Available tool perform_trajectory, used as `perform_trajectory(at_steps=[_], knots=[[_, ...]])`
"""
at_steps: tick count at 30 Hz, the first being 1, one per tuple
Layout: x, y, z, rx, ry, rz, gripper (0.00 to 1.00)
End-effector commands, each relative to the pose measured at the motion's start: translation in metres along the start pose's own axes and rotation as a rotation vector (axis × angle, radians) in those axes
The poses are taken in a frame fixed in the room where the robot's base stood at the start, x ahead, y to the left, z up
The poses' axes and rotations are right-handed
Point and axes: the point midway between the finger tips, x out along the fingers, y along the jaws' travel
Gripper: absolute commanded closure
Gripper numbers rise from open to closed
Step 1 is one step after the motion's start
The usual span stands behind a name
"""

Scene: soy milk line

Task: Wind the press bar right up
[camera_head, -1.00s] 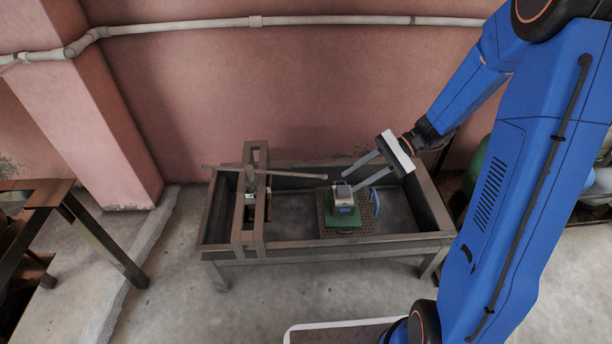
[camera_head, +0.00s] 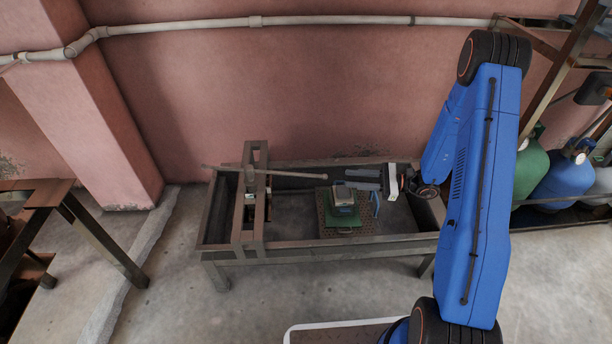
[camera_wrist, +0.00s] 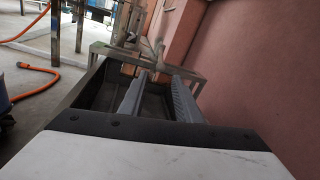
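The press frame (camera_head: 250,232) straddles the left part of a metal trough (camera_head: 340,243). A long thin bar (camera_head: 292,174) lies across the top of its upright screw, sticking out to both sides. A dark block sits low inside the frame, partly hidden by it. My gripper (camera_head: 343,179) is over the trough's right part, fingers pointing left toward the bar's right end, and apart from it. In the wrist view my gripper (camera_wrist: 157,76) is open, its two fingers apart with nothing between them. The press frame (camera_wrist: 185,68) shows beyond the fingertips.
A box on a green base (camera_head: 342,219) stands on a perforated plate in the trough, close to my fingers. A small blue frame (camera_head: 375,204) stands beside it. The pink wall (camera_head: 300,90) is right behind the trough. Gas cylinders (camera_head: 530,172) stand at right, a table (camera_head: 40,195) at left.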

Motion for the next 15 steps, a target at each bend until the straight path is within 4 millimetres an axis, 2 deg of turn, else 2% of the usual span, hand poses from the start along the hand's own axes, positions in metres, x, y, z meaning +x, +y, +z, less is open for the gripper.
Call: perform_trajectory(at_steps=[7, 15], knots=[[0.013, -0.001, -0.003, 0.006, -0.003, -0.008, 0.70], [0.055, -0.001, -0.003, 0.006, -0.003, -0.005, 0.70]])
